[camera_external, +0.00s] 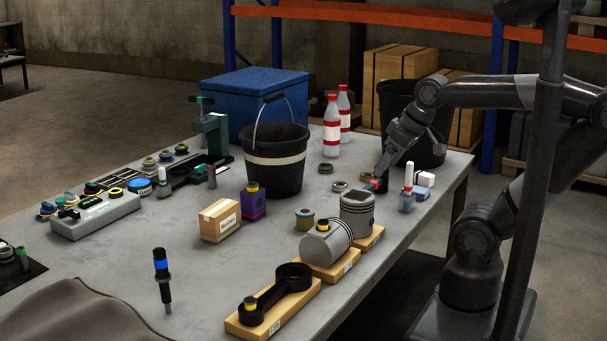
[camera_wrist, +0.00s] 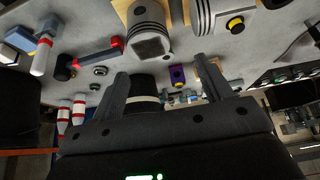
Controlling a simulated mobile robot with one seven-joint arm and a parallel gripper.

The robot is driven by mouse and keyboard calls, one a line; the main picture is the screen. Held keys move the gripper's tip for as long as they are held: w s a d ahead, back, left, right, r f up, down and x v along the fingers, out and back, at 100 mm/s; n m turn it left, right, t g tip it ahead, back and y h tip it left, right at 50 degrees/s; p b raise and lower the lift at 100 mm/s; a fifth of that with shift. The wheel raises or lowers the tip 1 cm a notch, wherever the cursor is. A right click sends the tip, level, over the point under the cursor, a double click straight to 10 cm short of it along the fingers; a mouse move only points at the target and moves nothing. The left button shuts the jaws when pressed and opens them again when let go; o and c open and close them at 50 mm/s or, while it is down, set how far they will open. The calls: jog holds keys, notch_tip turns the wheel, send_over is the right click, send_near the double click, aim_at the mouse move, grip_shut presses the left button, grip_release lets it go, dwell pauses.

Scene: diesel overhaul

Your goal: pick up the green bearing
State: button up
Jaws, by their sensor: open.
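My gripper (camera_external: 383,166) is above the table's far right part, behind the upright piston and well apart from the green part. In the wrist view my gripper (camera_wrist: 161,68) has its two fingers spread with nothing between them.
Pistons on wooden blocks and a connecting rod (camera_external: 275,297) line the near right edge. A black bucket (camera_external: 275,165), a purple block (camera_external: 252,205) and a small carton (camera_external: 220,220) stand left.

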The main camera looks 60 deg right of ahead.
jog(key=w+d+r+m, duration=0.1)
jog(key=w+d+r, duration=0.5)
jog(key=w+r, duration=0.6)
jog(key=m+g+h, duration=0.1)
jog(key=m, duration=0.1)
send_over(326, 166)
jog(key=s, duration=0.2)
notch_tip(326, 166, down, 28)
jog(key=shift+a, duration=0.15)
jog(key=x, duration=0.6)
jog(key=shift+s+f, duration=0.1)
jog(key=shift+s, duration=0.25)
jog(key=c, duration=1.2)
